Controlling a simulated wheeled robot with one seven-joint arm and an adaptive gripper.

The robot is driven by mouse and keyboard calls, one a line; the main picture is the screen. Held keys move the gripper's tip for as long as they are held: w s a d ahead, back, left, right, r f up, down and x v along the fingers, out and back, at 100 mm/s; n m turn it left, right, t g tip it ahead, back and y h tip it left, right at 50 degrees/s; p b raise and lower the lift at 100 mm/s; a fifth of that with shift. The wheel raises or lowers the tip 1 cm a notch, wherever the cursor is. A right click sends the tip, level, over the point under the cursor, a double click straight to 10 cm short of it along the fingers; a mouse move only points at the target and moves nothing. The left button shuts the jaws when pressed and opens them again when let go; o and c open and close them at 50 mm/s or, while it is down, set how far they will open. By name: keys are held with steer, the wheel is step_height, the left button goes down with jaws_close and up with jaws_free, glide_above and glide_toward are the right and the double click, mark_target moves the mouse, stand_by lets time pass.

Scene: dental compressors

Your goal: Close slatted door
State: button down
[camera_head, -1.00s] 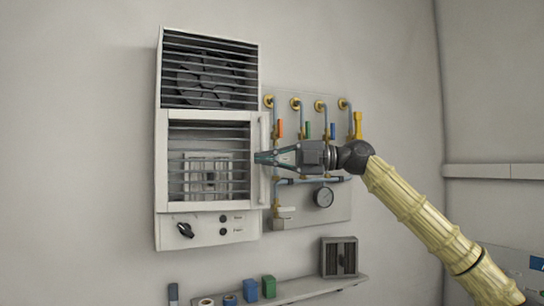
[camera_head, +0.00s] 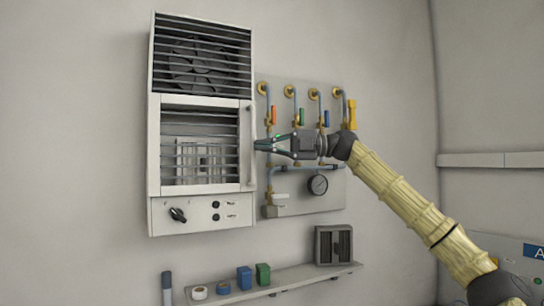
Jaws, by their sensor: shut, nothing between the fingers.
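The slatted door (camera_head: 153,150) is a white frame with horizontal slats on the front of a white wall cabinet (camera_head: 190,215). It looks nearly flush with the cabinet; whether a small gap is left I cannot tell. A tall vertical handle (camera_head: 250,148) runs along its right edge. My gripper (camera_head: 257,145) is shut and empty, its fingertips pointing left at the handle's right side. Whether the tips touch the handle is not clear.
Right of the cabinet is a pipe panel with colored valve levers (camera_head: 326,118) and a round gauge (camera_head: 318,184), close behind my gripper. Below, a wall shelf (camera_head: 290,277) holds small blue and green blocks and a dark box (camera_head: 333,245). The wall left of the cabinet is bare.

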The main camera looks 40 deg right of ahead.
steer(key=shift+s+a+b, duration=1)
steer(key=shift+a+b, duration=0.9)
steer(key=shift+b, duration=0.25)
steer(key=w+d+b+v, duration=0.1)
steer(key=b+v, duration=0.1)
steer(key=v, duration=0.8)
steer(key=shift+d+r+b, duration=0.2)
steer(key=shift+b, duration=0.15)
steer(key=shift+s, duration=0.1)
